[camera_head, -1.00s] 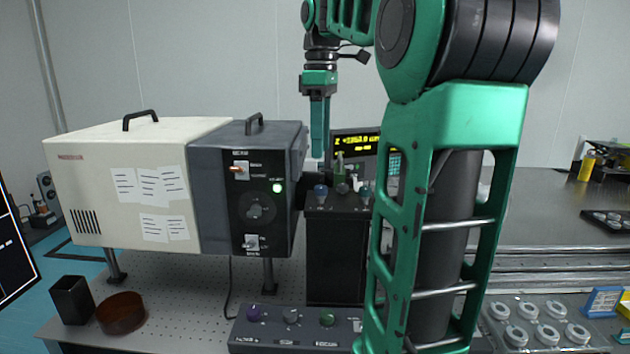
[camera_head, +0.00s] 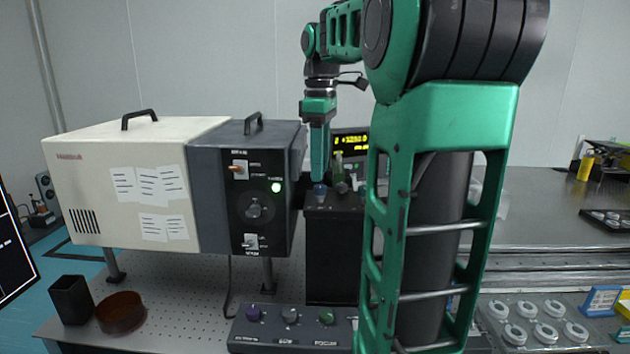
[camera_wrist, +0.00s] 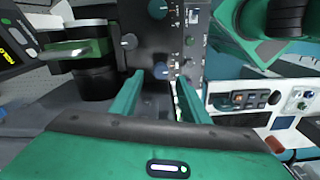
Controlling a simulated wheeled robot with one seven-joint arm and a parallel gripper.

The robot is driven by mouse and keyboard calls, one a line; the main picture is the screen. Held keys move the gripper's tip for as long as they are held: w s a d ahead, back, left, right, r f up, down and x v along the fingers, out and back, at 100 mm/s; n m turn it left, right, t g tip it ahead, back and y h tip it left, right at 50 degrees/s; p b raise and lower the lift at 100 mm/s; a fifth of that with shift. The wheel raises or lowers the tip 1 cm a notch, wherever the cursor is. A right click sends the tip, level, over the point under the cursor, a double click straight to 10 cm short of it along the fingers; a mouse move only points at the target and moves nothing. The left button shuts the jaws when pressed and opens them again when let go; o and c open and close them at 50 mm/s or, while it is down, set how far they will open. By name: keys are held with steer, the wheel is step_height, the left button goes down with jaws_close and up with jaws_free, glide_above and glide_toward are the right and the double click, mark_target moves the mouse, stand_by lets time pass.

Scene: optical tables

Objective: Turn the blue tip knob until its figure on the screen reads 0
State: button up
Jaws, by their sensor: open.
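A blue knob (camera_head: 320,191) stands on the top of a dark box (camera_head: 334,258) in the middle of the head view. My gripper (camera_head: 319,178) points down just above this knob; I cannot tell whether it touches. The screen (camera_head: 351,141) behind shows yellow figures too blurred to read surely.
A large cream and grey housing (camera_head: 140,190) stands to the left. A panel with purple (camera_head: 253,313), grey (camera_head: 290,315) and green (camera_head: 326,316) knobs lies in front. A black cup (camera_head: 71,300) and brown dish (camera_head: 121,313) are at front left.

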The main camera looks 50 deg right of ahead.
mark_target(320, 186)
steer(key=shift+f, duration=1.95)
steer(key=shift+c, duration=0.7)
steer(key=c, duration=0.9)
